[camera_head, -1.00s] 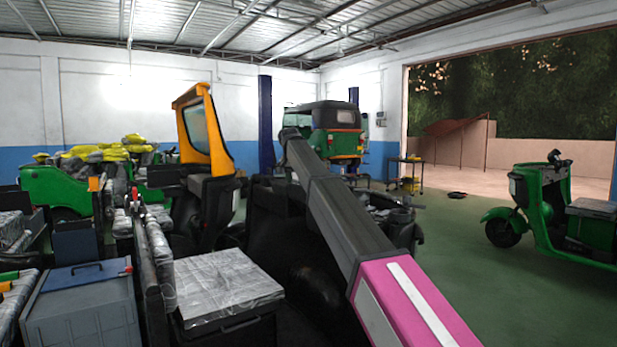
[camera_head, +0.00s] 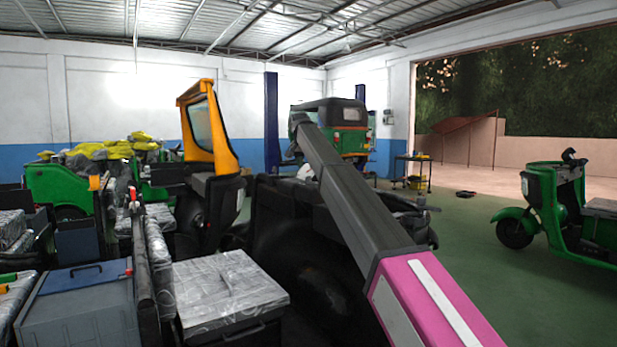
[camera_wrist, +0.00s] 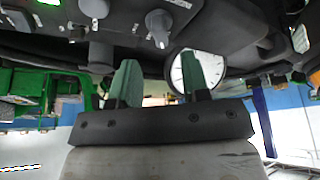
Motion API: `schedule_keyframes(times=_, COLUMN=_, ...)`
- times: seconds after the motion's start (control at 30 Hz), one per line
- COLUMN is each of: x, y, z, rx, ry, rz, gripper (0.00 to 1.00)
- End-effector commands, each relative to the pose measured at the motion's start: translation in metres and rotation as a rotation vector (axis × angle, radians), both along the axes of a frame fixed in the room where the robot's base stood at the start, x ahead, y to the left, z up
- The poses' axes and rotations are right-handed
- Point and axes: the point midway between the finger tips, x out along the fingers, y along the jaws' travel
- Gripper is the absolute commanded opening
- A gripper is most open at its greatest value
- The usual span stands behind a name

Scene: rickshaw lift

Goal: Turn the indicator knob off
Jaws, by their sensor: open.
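In the wrist view, a grey knob (camera_wrist: 159,27) with a pointed lever sits on the dark dashboard at the top centre. Another light knob-like part (camera_wrist: 94,8) is at the top left; I cannot tell from any label which one is the indicator knob. My gripper (camera_wrist: 158,64) is open and empty, its two green-tipped fingers apart below the grey knob and not visibly touching it. A round white dial (camera_wrist: 203,68) is partly hidden behind the right finger. In the head view, my arm hides the gripper and the dashboard.
In the head view, a yellow-framed windscreen (camera_head: 208,127) stands left of my arm. A wrapped box (camera_head: 228,285) and a blue-grey toolbox (camera_head: 82,305) are at the front left. A green rickshaw (camera_head: 342,127) stands behind. Green floor is open between my arm and a green three-wheeler (camera_head: 560,205).

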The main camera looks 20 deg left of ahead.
Motion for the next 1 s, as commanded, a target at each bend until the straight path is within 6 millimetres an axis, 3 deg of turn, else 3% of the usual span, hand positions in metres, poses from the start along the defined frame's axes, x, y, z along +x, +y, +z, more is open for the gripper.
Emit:
schedule_keyframes(times=0.3, x=0.020, y=-0.003, z=-0.049, rx=-0.001, ry=0.002, rz=0.000, gripper=0.43)
schedule_keyframes(times=0.67, x=0.023, y=-0.003, z=-0.056, rx=0.000, ry=0.000, rz=0.000, gripper=0.43)
schedule_keyframes(times=0.8, x=0.023, y=-0.002, z=-0.056, rx=0.000, ry=0.000, rz=0.000, gripper=0.00)
schedule_keyframes(times=1.0, x=0.023, y=-0.003, z=-0.056, rx=0.000, ry=0.001, rz=-0.001, gripper=0.00)
